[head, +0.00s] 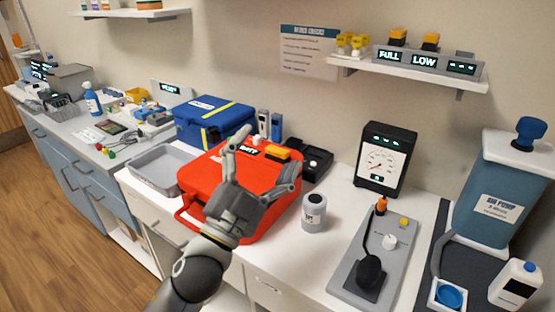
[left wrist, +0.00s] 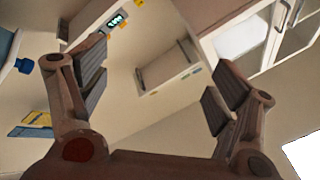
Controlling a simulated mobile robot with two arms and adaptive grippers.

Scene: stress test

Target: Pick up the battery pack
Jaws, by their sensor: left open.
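Small orange-and-black blocks that look like battery packs show in the head view. One (head: 277,153) sits on the red case (head: 215,170), beside a lit "BATT" display (head: 248,150). Two others, a left one (head: 397,37) and a right one (head: 430,41), stand on the wall-shelf unit marked FULL and LOW (head: 410,58). I cannot tell which one the task means. My left gripper (head: 268,148) is open and empty over the red case, its fingers spread around the view of the block there. In the left wrist view the open fingers (left wrist: 155,70) have nothing between them. My right gripper is not in view.
A blue box (head: 213,118) and a grey tray (head: 160,168) lie left. A blue tank (head: 500,190) stands far right.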

